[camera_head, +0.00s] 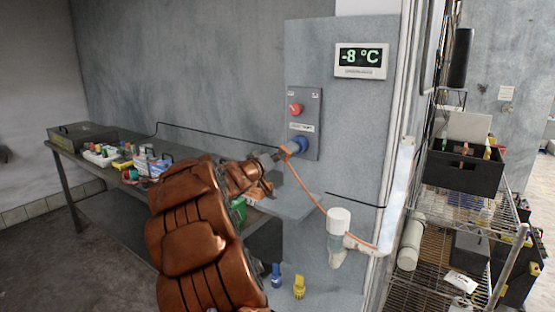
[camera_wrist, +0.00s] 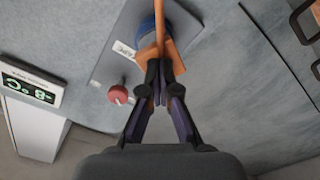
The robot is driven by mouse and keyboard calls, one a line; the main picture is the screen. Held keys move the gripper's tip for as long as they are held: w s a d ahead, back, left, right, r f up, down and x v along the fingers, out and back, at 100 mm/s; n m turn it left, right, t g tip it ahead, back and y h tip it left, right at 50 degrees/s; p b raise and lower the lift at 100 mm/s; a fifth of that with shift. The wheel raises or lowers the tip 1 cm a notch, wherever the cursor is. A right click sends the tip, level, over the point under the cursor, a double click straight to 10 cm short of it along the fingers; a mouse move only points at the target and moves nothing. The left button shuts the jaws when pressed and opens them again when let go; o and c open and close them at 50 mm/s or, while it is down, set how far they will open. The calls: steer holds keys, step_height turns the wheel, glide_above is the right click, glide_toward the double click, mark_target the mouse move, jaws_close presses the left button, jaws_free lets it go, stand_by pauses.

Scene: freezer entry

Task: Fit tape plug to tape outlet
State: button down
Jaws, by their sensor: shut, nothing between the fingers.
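The blue tape outlet (camera_head: 301,143) is on a grey plate on the wall panel, and also shows in the wrist view (camera_wrist: 147,28). The orange tape plug (camera_head: 289,148) is at the outlet's mouth; in the wrist view its orange body (camera_wrist: 148,52) overlaps the blue ring. How deep it sits cannot be told. Its orange cable (camera_head: 312,196) hangs down to the right. My gripper (camera_wrist: 160,88) is shut and empty, its fingertips right at the plug, partly covering it. In the head view my gripper (camera_head: 273,157) is left of the plug.
A grey shelf (camera_head: 290,204) juts out below. A workbench (camera_head: 66,160) with several items is left; a wire rack (camera_head: 468,205) is right. A white-capped container (camera_head: 339,222) stands lower right.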

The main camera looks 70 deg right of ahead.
steer(key=shift+s+d+f, duration=0.1)
steer(key=shift+s+f, duration=0.05)
steer(key=b+v, duration=0.4)
steer(key=v, duration=1)
steer(key=shift+a, duration=0.35)
